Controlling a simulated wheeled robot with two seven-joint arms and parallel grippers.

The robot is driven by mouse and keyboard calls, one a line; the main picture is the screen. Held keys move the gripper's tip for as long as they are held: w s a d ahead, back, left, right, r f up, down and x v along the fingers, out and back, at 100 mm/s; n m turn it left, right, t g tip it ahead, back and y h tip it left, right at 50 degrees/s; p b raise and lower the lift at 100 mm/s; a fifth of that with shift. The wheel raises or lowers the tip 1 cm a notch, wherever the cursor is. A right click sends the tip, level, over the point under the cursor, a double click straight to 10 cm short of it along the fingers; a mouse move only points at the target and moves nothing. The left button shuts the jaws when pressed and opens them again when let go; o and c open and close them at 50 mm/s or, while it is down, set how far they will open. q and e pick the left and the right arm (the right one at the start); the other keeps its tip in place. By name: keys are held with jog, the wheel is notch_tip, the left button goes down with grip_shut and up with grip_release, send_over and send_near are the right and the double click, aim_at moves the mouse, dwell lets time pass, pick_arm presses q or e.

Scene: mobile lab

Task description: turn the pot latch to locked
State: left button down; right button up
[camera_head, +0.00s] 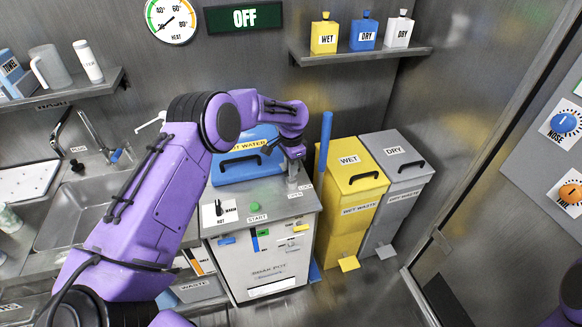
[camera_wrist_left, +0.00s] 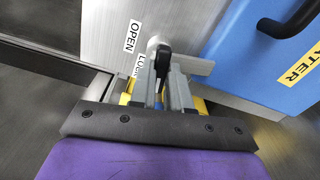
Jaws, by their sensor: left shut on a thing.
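The soak pot (camera_head: 262,263) is a grey metal box with a blue lid (camera_head: 240,170) marked hot water. My left gripper (camera_head: 293,178) reaches down to the right side of its top, beside the OPEN and LOCK labels. In the left wrist view my left gripper (camera_wrist_left: 163,88) is shut on the black latch (camera_wrist_left: 160,54), which shows between its fingers. The OPEN label (camera_wrist_left: 133,36) lies left of the latch; the LOCK label (camera_wrist_left: 139,65) is partly covered by a finger. The fingers hide part of the latch, so I cannot tell its exact angle. My right gripper is out of view.
A yellow wet waste bin (camera_head: 352,210) and a grey dry waste bin (camera_head: 398,190) stand right of the pot. A blue upright pole (camera_head: 325,145) stands close to my left gripper. A sink (camera_head: 75,215) is at the left. Floor shows at the lower right.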

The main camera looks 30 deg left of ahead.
pick_arm(q)
jog(key=shift+s+d+f+m, duration=0.1)
jog(key=shift+f+m, duration=0.05)
jog(key=shift+m, duration=0.95)
jog(key=c, duration=1.4)
grip_release()
jog(key=o, duration=0.3)
jog(key=shift+w, duration=0.2)
